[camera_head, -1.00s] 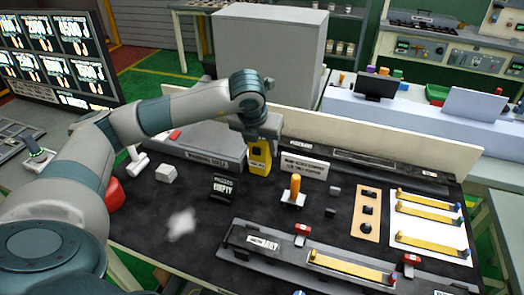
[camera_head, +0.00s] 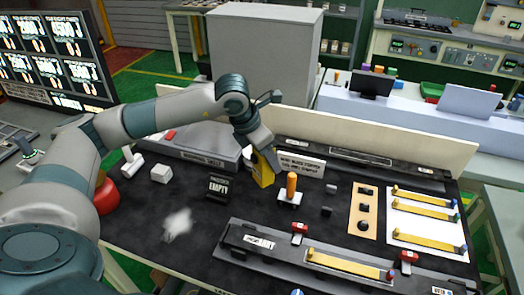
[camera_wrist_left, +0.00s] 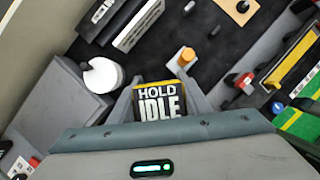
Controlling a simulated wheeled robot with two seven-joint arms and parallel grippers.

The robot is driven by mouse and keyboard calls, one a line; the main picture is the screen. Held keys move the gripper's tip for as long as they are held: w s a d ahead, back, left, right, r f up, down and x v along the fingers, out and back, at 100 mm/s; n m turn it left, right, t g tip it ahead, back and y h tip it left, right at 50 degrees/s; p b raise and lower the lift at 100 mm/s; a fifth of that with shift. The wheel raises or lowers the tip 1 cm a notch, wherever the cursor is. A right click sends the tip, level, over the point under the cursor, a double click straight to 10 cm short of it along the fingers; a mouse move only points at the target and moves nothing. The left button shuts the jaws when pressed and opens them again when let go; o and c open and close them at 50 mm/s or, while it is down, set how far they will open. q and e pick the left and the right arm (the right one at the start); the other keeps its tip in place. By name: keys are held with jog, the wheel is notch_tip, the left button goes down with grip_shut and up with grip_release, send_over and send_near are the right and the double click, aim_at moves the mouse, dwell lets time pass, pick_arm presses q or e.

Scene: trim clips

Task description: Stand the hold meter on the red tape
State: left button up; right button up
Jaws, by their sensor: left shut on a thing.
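The hold meter is a yellow block (camera_head: 263,168) shut in my left gripper (camera_head: 262,152), tilted above the black bench mat. In the left wrist view its dark face (camera_wrist_left: 160,104) reads "HOLD IDLE" between the two fingers. I cannot make out a strip of red tape on the mat in either view; it may be hidden or out of view. My right gripper is not in view.
An orange-handled tool on a white base (camera_head: 291,187) stands just right of the meter. A white sign (camera_head: 301,165) is behind, and a black "EMPTY" sign (camera_head: 218,186) is to the left. A long clip fixture (camera_head: 330,258) lies in front. Mat between is clear.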

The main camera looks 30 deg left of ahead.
pick_arm(q)
jog(key=d+m, duration=0.1)
jog(key=m+h, duration=0.1)
jog(key=m, duration=0.1)
jog(key=s+d+m+g, duration=0.1)
jog(key=m, duration=0.1)
jog(key=shift+d+f+h, duration=0.15)
jog(key=shift+d+h, duration=0.15)
jog(key=s+d+r+m+g+y+b, duration=0.1)
jog(key=s+d+m+g, duration=0.2)
jog(key=m, duration=1)
jog(key=s+d+r+m+g+y+b, duration=0.1)
jog(key=s+d+m+g, duration=0.3)
jog(key=m, duration=0.8)
jog(key=shift+d+r+m+g+y, duration=0.3)
jog(key=shift+d+r+m+y, duration=0.1)
jog(key=shift+d+r+y, duration=0.5)
jog(key=shift+d+f, duration=0.1)
jog(key=shift+f, duration=0.05)
